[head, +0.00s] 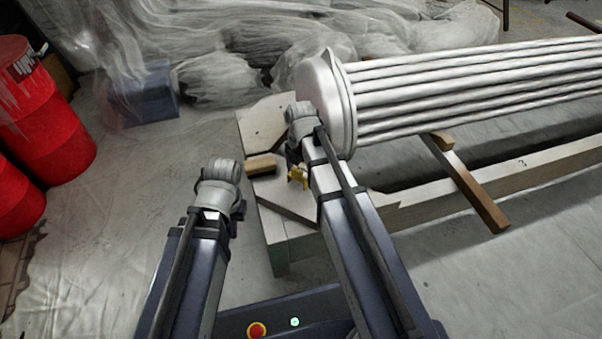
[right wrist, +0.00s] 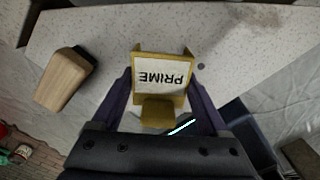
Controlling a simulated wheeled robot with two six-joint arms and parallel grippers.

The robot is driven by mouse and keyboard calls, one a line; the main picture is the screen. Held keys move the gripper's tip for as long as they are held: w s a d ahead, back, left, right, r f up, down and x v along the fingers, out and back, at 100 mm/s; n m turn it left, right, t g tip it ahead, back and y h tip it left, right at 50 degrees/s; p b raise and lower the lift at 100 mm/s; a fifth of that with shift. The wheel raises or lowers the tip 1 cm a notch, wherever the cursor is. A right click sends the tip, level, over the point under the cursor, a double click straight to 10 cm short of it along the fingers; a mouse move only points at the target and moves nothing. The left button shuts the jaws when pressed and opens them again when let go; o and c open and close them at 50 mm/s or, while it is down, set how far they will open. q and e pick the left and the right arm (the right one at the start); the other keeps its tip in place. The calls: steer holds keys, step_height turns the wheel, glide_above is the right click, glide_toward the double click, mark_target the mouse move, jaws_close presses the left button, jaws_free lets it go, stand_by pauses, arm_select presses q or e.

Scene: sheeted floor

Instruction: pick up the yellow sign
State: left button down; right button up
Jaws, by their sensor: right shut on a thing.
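The yellow sign (right wrist: 163,75) has a white face lettered PRIME, seen upside down in the right wrist view. In the head view a small part of the sign (head: 297,177) shows beside my right arm, over the pale worktop. The dark fingers of my right gripper (right wrist: 160,98) are on both sides of the sign's lower part, shut on it. I cannot tell whether the sign still touches the worktop. My left arm (head: 218,190) shows at the left in the head view, but its gripper fingers do not show.
A wooden block (head: 261,165) lies on the worktop (head: 277,232) left of the sign, and it also shows in the right wrist view (right wrist: 65,80). A large silver tube bundle (head: 460,90) lies behind and to the right. Red barrels (head: 40,110) stand at the left.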

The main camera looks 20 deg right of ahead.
step_height(320, 180, up, 8)
steer(key=p, duration=0.6)
steer(key=shift+f+p, duration=0.15)
steer(key=shift+p, duration=0.2)
